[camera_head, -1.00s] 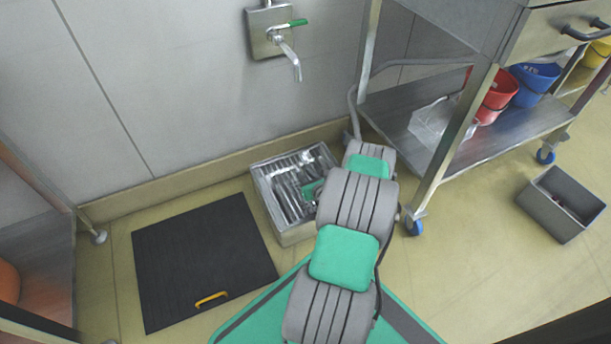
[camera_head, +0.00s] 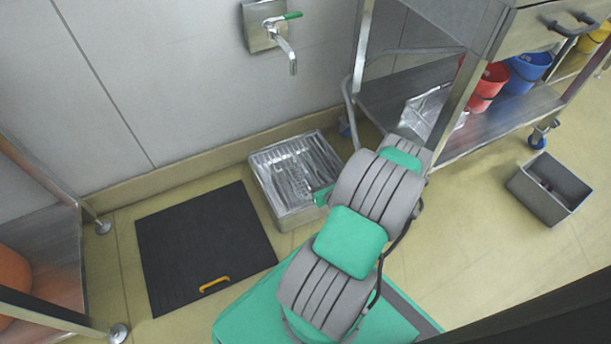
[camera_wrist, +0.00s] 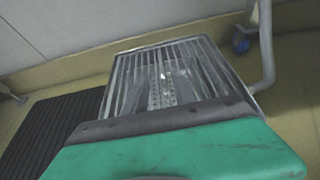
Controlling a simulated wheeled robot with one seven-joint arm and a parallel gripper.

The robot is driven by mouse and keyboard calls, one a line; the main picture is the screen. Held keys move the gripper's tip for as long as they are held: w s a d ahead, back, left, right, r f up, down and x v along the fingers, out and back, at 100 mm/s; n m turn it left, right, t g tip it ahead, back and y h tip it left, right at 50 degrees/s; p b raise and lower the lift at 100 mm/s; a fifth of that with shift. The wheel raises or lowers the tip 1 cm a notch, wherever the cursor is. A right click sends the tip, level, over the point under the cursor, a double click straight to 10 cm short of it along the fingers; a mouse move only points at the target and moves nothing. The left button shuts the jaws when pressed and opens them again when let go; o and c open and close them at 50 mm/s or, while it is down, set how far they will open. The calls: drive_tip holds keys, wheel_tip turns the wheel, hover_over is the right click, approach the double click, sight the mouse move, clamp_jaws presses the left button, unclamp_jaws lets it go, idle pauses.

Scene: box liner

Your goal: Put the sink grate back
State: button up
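The sink (camera_head: 290,210) is a low metal box on the floor against the wall, below the tap. The grate (camera_head: 282,165), with parallel metal bars, shows across the top of the sink; whether it is fully seated I cannot tell. In the wrist view the grate's bars (camera_wrist: 205,62) span the opening, with a perforated strip (camera_wrist: 162,90) visible below them. My gripper (camera_head: 322,196) is at the sink's right front edge, partly hidden behind my arm. Its green body with a dark edge (camera_wrist: 165,122) covers the near side of the sink in the wrist view. Its fingertips are hidden.
A dark mat (camera_head: 205,245) with a yellow handle lies left of the sink. A wheeled metal trolley (camera_head: 490,125) with red and blue buckets stands at the right. A grey bin (camera_head: 550,190) sits further right. The tap (camera_head: 285,40) is on the wall above.

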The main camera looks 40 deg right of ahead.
drive_tip(key=w+a+r+n+g+y, duration=0.3)
drive_tip(key=w+a+r+n+y, duration=0.15)
drive_tip(key=a+r+n, duration=0.65)
drive_tip(key=w+a+r+n+g+y, duration=0.4)
drive_tip(key=a+r+n, duration=0.3)
drive_tip(key=a+n, duration=0.5)
drive_tip(key=s+a+r+n+g+h, duration=0.2)
drive_tip(key=s+a+r+n, duration=0.3)
drive_tip(key=s+r+n, duration=0.25)
drive_tip(key=s+a+r+n+g+h, duration=0.25)
drive_tip(key=s+a+r+n, duration=0.25)
drive_tip(key=s+r+n, duration=0.3)
wheel_tip(320, 180, up, 40)
drive_tip(key=t+p, duration=0.1)
drive_tip(key=p, duration=3.7)
drive_tip(key=shift+w, duration=0.15)
drive_tip(key=shift+d+n+t, duration=0.1)
drive_tip(key=shift+n+t, duration=0.15)
